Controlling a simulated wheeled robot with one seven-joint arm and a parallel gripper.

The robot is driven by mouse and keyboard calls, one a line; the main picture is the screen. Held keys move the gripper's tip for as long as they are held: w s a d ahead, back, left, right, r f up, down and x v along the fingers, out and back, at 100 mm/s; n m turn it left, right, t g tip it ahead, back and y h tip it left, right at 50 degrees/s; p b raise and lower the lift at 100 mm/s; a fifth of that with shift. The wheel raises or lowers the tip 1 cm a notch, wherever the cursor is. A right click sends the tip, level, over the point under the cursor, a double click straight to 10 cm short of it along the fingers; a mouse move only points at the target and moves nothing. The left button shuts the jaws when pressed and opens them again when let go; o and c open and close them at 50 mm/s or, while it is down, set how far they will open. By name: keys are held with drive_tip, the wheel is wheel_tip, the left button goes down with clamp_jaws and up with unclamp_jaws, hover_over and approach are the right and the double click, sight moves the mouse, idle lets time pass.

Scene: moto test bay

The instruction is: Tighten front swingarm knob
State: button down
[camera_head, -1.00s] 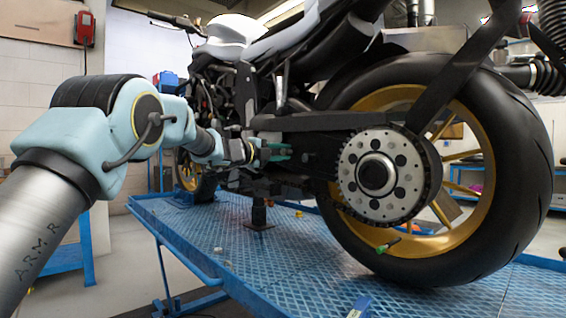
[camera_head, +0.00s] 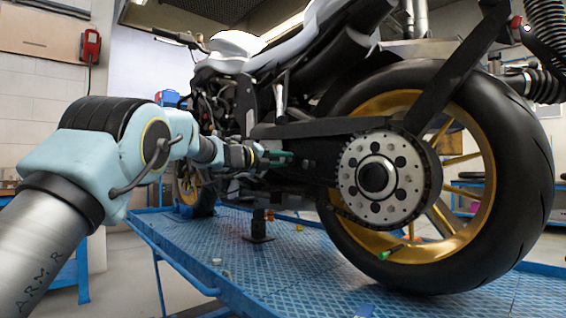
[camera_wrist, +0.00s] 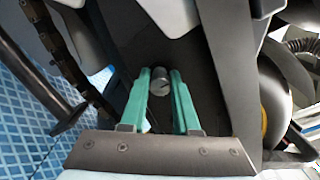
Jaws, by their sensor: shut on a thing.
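The front swingarm knob (camera_wrist: 160,84) is a small grey round piece with a slotted face, seen in the wrist view against the dark swingarm side. My gripper (camera_wrist: 160,74) has its two green fingers on either side of the knob, shut on it. In the head view my gripper (camera_head: 278,156) reaches the front end of the black swingarm (camera_head: 325,127), left of the rear sprocket. The knob cannot be made out there.
The motorcycle's rear wheel (camera_head: 520,190) and silver sprocket (camera_head: 375,178) stand to the right of my gripper. The blue lift platform (camera_head: 290,265) lies below, with a few small loose parts. The chain (camera_wrist: 62,50) runs close on the left in the wrist view.

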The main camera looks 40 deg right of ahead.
drive_tip(key=shift+f, duration=0.1)
drive_tip(key=c, duration=0.7)
unclamp_jaws()
drive_tip(key=shift+o, duration=0.2)
drive_tip(key=shift+a, duration=0.1)
drive_tip(key=a+b, duration=0.2)
drive_tip(key=a, duration=0.8)
drive_tip(key=shift+w+a, duration=0.3)
